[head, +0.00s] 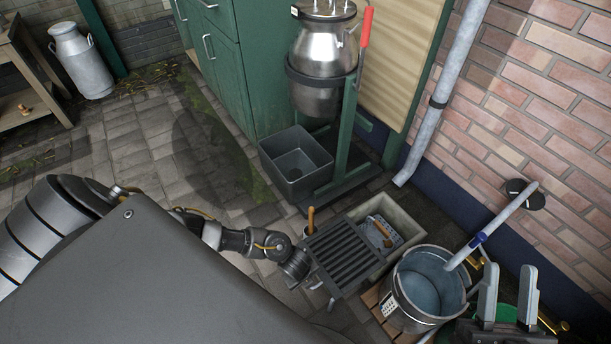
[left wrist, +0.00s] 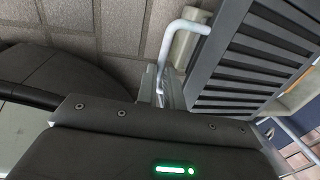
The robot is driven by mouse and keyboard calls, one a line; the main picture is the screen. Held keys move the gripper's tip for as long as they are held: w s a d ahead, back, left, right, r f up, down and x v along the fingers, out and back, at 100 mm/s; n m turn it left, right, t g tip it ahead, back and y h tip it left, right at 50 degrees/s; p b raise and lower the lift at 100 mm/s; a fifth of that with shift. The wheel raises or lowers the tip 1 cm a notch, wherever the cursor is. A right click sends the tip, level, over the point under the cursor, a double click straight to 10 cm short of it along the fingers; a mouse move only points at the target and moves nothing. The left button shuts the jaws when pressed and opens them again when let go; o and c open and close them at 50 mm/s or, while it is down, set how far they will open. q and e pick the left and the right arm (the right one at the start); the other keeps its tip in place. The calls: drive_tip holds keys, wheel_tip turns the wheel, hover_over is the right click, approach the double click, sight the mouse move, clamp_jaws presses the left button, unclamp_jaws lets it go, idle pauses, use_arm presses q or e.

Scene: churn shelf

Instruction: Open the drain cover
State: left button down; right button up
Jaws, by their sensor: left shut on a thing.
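The drain cover (head: 347,252) is a dark grey slatted grate. It stands tilted, its far right side beside the pale concrete basin (head: 403,222), whose inside partly shows. My left gripper (head: 318,287) is at the cover's near left edge, mostly hidden by its own wrist. In the left wrist view the cover (left wrist: 262,62) fills the upper right. A pale bent handle (left wrist: 185,32) sticks out from its side, and my left gripper (left wrist: 168,92) is shut on it. My right gripper (head: 507,305) is at the lower right, its two fingers apart and empty.
A metal bucket (head: 428,285) with a pale pole leaning over it stands right of the cover. A grey square tub (head: 295,160) and a green stand are behind.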

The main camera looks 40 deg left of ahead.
use_arm(q)
drive_tip(key=c, duration=1.5)
unclamp_jaws()
